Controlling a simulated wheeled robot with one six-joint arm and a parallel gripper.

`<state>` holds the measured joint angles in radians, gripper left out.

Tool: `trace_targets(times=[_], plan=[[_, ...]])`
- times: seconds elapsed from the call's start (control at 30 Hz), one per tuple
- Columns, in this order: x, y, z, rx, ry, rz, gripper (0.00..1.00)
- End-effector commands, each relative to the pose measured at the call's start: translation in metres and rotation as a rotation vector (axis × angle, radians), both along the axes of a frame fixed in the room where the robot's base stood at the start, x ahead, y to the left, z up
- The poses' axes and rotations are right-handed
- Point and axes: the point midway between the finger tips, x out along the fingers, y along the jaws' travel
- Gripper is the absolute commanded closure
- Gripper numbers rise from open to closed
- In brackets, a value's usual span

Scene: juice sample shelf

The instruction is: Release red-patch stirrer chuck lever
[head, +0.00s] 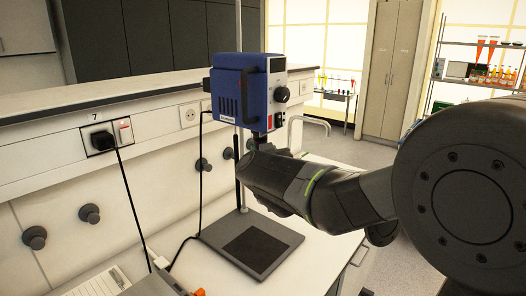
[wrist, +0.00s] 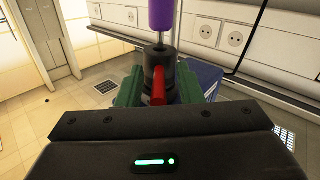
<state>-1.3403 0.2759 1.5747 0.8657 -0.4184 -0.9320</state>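The blue stirrer (head: 240,92) with a small red patch (head: 270,121) on its front is clamped on a stand in the head view. My gripper (head: 262,152) is just below its housing, and its fingers are hard to make out there. In the wrist view, a black chuck (wrist: 157,58) with a red lever (wrist: 159,88) sits between my gripper's (wrist: 161,92) green fingers. The fingers stand apart, one on each side of the lever, with dark space between. Contact with the chuck cannot be told. A metal shaft and a purple cylinder (wrist: 162,14) show above the chuck.
The stand's dark base plate (head: 252,243) rests on the white bench. A wall ledge with sockets (head: 107,137) and hanging black cables runs behind the stirrer. A keyboard-like white item (head: 98,283) lies at the lower left. Floor is open to the right beyond the bench.

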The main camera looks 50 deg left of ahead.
Motion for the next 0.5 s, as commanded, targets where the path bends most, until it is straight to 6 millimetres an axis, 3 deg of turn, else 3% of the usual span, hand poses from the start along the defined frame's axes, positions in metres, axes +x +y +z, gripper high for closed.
trace_targets(times=[0.23,0.5], plan=[[-0.011,-0.018,0.0,0.001,0.0,0.002,0.67],[-0.039,-0.062,0.001,0.002,0.0,0.003,0.67]])
